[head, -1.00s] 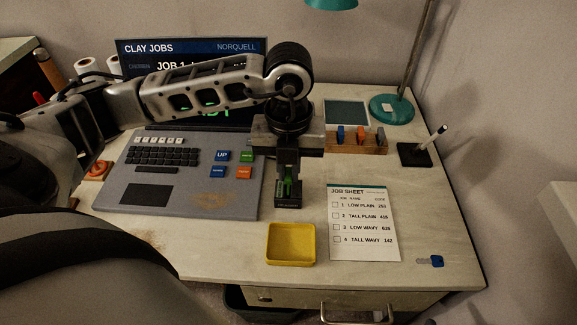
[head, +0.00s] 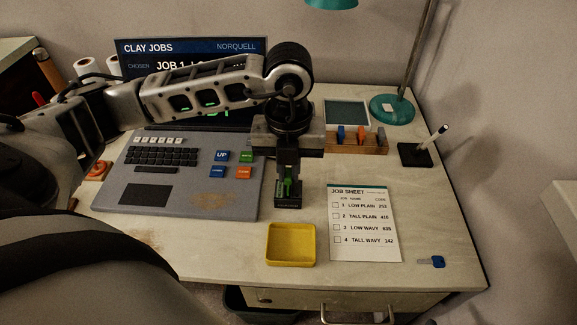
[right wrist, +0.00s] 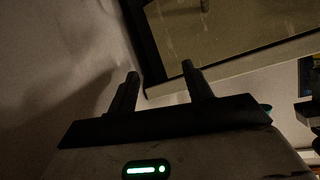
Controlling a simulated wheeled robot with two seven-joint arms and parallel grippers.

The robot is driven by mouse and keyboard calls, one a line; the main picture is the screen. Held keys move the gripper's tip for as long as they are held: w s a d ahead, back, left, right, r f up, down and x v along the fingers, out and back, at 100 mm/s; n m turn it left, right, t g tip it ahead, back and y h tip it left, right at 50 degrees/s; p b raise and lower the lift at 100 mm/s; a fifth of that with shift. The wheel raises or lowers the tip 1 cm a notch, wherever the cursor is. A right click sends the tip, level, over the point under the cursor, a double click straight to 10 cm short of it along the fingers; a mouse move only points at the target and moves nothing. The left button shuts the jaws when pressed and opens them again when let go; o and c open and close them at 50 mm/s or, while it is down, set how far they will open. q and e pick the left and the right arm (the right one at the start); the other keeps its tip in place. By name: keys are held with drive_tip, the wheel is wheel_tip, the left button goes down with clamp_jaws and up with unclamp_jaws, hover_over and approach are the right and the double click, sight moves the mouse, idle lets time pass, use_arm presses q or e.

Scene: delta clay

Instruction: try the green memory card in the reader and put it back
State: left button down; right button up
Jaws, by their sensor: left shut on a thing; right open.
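My left gripper (head: 288,187) is shut on the green memory card (head: 287,188), upright between its fingers beside the laptop's right edge. A small dark block, which looks like the reader (head: 289,204), is right below the fingertips. The fingers hide the card's lower end, so I cannot tell how far it is in. A wooden rack (head: 372,147) at the back right holds a blue, an orange and a grey card. The laptop (head: 180,195) is open, and its screen (head: 140,55) reads "CLAY JOBS" and "CHOSEN JOB 1". My right gripper (right wrist: 163,82) is open and empty in the right wrist view.
A yellow tray (head: 291,261) lies in front of the gripper, beside the job sheet (head: 363,222). A blue-headed key (head: 437,262) lies at the right front. A pen stand (head: 415,154) and a teal lamp (head: 391,109) stand at the right. My left arm crosses the screen.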

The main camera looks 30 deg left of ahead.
use_arm(q)
drive_tip(key=shift+f+b, duration=0.8)
drive_tip(key=shift+f, duration=0.2)
drive_tip(key=c, duration=1.1)
unclamp_jaws()
drive_tip(key=shift+r, duration=0.1)
drive_tip(key=shift+r+p, duration=2.6)
drive_tip(key=shift+r, duration=0.9)
drive_tip(key=shift+s+f, duration=0.1)
